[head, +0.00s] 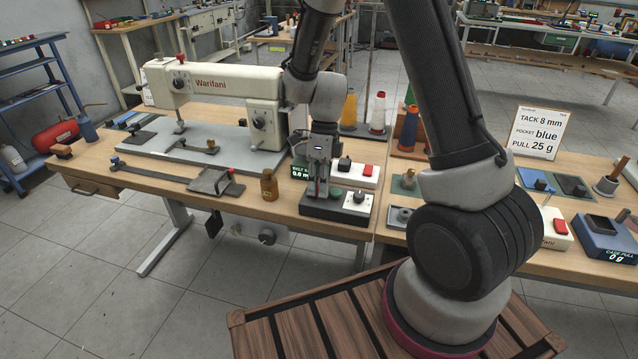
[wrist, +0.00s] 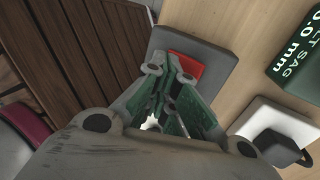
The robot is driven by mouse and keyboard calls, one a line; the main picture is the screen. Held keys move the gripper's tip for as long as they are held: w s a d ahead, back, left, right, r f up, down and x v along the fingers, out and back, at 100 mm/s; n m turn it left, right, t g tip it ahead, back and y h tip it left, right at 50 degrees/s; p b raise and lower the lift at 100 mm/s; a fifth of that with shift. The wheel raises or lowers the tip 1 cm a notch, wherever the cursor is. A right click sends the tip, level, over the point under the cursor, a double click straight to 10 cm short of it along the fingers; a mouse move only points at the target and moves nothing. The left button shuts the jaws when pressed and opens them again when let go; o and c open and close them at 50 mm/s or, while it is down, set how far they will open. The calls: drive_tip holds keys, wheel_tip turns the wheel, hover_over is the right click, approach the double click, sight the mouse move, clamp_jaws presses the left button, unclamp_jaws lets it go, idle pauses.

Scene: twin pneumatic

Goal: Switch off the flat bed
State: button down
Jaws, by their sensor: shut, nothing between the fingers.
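The flat bed is a cream sewing machine (head: 225,84) marked Warifani, standing on a grey bed plate (head: 205,143) on the bench. My gripper (head: 318,194) is shut and empty, pointing down over the left end of this box. In the wrist view a red button (wrist: 187,67) on the grey box (wrist: 180,38) lies under the fingertips (wrist: 178,78), which partly hide it. I cannot tell whether they touch it.
Behind the switch box is a white box (head: 343,175) with a black knob and a red switch; the knob (wrist: 277,146) also shows in the wrist view. A belt sag display (head: 300,172) stands close left of my gripper. An amber bottle (head: 269,185) stands further left.

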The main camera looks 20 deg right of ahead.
drive_tip(key=shift+w, duration=0.1)
drive_tip(key=shift+w+d+r, duration=0.1)
drive_tip(key=shift+w+d, duration=0.35)
drive_tip(key=shift+w, duration=0.1)
